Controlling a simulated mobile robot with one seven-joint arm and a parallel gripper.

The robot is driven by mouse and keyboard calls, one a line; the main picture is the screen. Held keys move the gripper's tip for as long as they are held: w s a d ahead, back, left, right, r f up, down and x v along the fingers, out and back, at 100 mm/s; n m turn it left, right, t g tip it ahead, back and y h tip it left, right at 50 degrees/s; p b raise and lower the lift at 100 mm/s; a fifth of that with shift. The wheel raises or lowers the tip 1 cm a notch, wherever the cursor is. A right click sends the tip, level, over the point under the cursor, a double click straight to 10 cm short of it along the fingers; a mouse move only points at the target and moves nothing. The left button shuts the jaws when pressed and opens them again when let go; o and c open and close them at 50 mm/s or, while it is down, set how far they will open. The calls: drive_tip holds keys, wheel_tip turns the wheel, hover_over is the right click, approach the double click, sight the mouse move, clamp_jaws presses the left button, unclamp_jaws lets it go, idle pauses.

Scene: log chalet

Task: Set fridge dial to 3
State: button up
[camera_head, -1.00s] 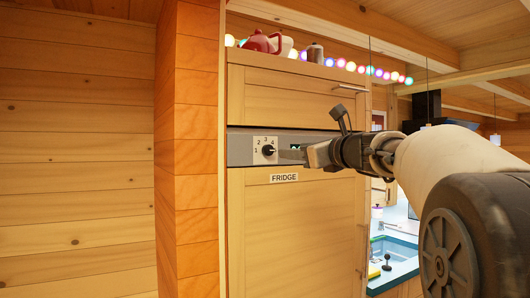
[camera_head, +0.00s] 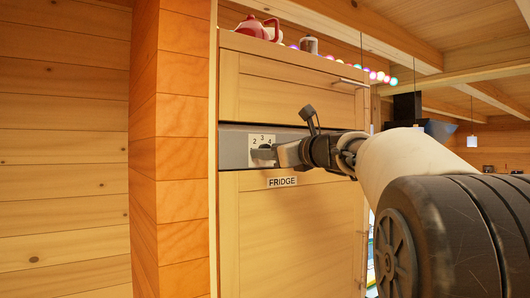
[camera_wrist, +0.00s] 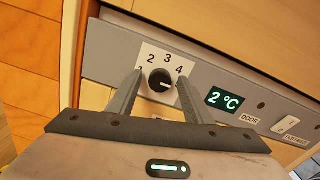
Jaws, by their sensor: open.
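The fridge dial (camera_wrist: 160,80) is a round black knob on a white plate (camera_wrist: 148,56) marked 1, 2, 3 and 4. In the wrist view its white pointer mark faces right, toward the 4 side. My gripper (camera_wrist: 160,74) is open, with one finger on each side of the dial; I cannot tell whether either finger touches it. In the head view my gripper (camera_head: 272,154) covers most of the dial, while the plate's numbers (camera_head: 262,140) still show above. The FRIDGE label (camera_head: 282,182) is below the panel.
The grey control panel (camera_wrist: 110,48) carries a green 2 °C display (camera_wrist: 228,100), a DOOR label and a small switch (camera_wrist: 286,125). A wooden pillar (camera_head: 180,150) stands left.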

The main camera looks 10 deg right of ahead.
drive_tip(key=shift+s+d, duration=0.1)
drive_tip(key=c, duration=1.1)
drive_tip(key=shift+o, duration=0.2)
drive_tip(key=shift+n, duration=0.3)
drive_tip(key=shift+n+b, duration=4.6)
drive_tip(key=shift+n, duration=3.9)
drive_tip(key=shift+r, duration=0.1)
